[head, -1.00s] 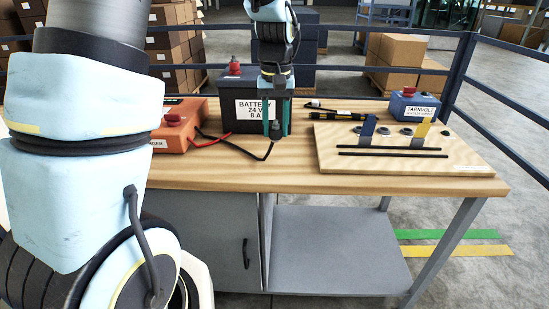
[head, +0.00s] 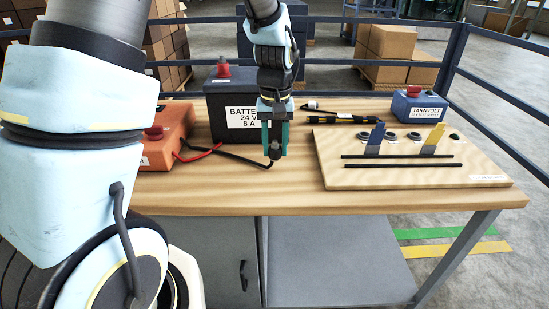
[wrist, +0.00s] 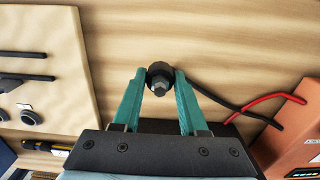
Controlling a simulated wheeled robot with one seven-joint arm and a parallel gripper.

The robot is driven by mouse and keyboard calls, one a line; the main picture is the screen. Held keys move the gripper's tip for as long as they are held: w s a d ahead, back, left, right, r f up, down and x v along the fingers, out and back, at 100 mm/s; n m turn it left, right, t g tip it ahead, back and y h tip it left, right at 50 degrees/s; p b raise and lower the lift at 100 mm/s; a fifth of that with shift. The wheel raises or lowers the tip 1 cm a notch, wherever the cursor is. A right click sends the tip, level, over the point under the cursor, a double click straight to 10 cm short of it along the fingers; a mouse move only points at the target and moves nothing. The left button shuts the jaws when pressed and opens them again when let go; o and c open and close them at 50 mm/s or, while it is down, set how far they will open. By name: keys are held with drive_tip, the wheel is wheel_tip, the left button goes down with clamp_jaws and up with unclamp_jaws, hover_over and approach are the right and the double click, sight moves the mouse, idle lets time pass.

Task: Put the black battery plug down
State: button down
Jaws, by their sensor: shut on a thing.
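The black battery plug (wrist: 159,78) is between the fingertips of my gripper (wrist: 159,85) in the wrist view. In the head view my gripper (head: 275,151) points down in front of the battery, with the plug (head: 275,153) at its tips. The gripper is shut on the plug. A black cable (wrist: 215,99) runs from the plug towards the orange charger (head: 165,138). The plug is close to the wooden bench top (head: 250,192); I cannot tell whether it touches.
The black battery (head: 228,108) stands just behind my gripper. A pale board (head: 400,179) with blue and yellow tabs lies to the right. A blue Tarnvolt box (head: 419,106) and a dark yellow-banded tool (head: 340,118) are behind it. The bench front is clear.

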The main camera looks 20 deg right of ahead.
sight(275, 160)
drive_tip(key=shift+f+p, duration=0.4)
drive_tip(key=shift+f, duration=1.75)
drive_tip(key=shift+f, duration=0.1)
drive_tip(key=shift+c, duration=2.2)
unclamp_jaws()
wheel_tip(275, 160, up, 12)
drive_tip(key=shift+r+b, duration=0.1)
drive_tip(key=shift+b, duration=0.8)
drive_tip(key=s+a+f+n, duration=0.1)
drive_tip(key=s+a+f, duration=0.1)
drive_tip(key=a, duration=1)
drive_tip(key=s+a+f+n+t, duration=0.1)
drive_tip(key=a+f, duration=0.1)
drive_tip(key=a, duration=1.1)
drive_tip(key=shift+s+a+t, duration=0.3)
drive_tip(key=shift+s, duration=0.1)
drive_tip(key=shift+f, duration=0.1)
